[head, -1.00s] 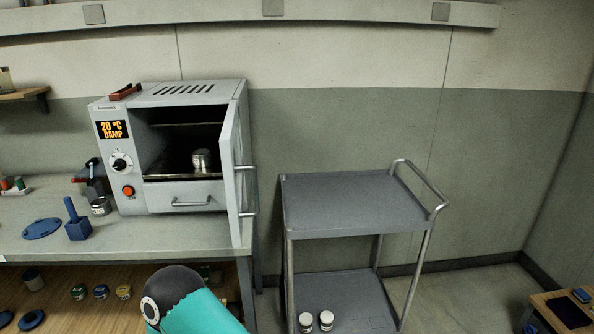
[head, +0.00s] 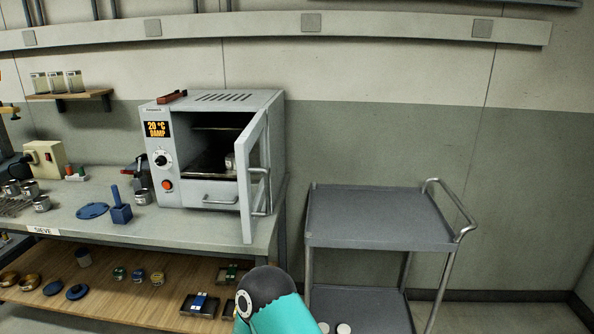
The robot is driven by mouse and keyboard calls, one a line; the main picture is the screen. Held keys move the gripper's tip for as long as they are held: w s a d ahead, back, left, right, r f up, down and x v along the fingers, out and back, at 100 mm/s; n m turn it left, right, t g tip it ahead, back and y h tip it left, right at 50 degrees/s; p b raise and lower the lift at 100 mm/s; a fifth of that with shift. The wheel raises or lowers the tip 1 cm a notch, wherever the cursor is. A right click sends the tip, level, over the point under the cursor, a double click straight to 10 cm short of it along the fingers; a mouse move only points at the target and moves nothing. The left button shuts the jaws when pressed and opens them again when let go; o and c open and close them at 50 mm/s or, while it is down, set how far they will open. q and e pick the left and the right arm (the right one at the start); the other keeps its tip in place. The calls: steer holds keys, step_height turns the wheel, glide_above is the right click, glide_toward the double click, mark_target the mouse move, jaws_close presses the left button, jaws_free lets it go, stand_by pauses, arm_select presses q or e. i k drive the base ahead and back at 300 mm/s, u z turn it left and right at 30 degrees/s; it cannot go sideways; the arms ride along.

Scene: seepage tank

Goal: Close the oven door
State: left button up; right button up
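The oven (head: 181,133) is a grey box on the bench with a display reading "20 °C DAMP". Its door (head: 253,188) is hinged on the right side and stands wide open, swung out toward me over the bench's front edge. The door has a window and a bar handle (head: 268,190) on its right-hand face. Inside the oven a metal tin (head: 230,161) sits on a shelf, partly hidden by the door. Neither of my grippers is in view. Only a teal and black part of my arm shows at the bottom, below the door.
A grey trolley (head: 375,216) stands right of the bench, with floor beyond it. A blue block with a handle (head: 121,210) and a blue disc (head: 92,211) lie on the bench left of the oven. The lower shelf (head: 115,294) holds several small items.

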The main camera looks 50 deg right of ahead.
mark_target(254, 136)
steer(key=z, duration=0.1)
steer(key=i, duration=0.15)
steer(key=z, duration=1.4)
steer(key=i, duration=0.85)
steer(key=u, duration=0.15)
steer(key=k, duration=0.45)
steer(key=z, duration=0.4)
steer(key=i, duration=0.6)
steer(key=u, duration=0.4)
